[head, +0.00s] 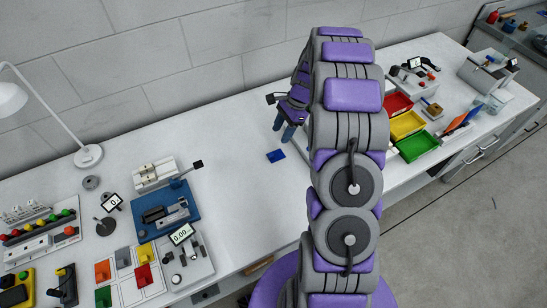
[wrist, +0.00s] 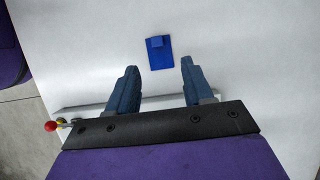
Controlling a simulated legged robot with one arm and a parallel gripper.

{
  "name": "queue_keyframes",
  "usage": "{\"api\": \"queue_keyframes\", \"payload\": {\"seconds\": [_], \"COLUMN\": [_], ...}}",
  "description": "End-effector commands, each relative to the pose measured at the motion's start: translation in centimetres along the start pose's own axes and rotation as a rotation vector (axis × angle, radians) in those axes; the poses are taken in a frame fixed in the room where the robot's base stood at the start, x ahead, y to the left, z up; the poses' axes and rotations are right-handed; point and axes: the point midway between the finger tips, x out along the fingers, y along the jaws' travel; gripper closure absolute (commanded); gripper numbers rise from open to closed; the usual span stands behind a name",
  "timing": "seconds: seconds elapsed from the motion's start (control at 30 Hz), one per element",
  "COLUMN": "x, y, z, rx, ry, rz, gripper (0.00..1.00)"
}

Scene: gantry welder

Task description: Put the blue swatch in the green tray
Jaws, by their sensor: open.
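The blue swatch (head: 276,156) lies flat on the white bench in the head view. In the wrist view the swatch (wrist: 159,57) is a small dark blue rectangle with a raised block on it. My gripper (head: 283,134) is over the bench close to the swatch. In the wrist view its two blue fingers (wrist: 158,66) are spread apart and empty, with the swatch ahead of and between the tips, apart from them.
A yellow tray (head: 407,124) and a red tray (head: 397,104) stand behind the green one. A blue device (head: 165,211), a lamp (head: 88,155) and coloured swatches on a white board (head: 128,277) fill the left. The bench around the blue swatch is clear.

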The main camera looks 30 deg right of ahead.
Motion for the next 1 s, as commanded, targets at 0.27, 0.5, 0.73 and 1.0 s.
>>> {"api": "queue_keyframes", "payload": {"seconds": [0.27,0.5,0.73,1.0], "x": [4.3,6.2,9.3,9.5], "y": [0.0,0.3,0.4,0.4], "z": [-0.1,-0.2,-0.4,-0.3], "rx": [0.000,-0.001,-0.001,-0.001], "ry": [0.000,-0.001,0.001,0.001], "rz": [-0.001,0.003,0.002,-0.001], "gripper": [0.49,0.49,0.49,0.50]}}
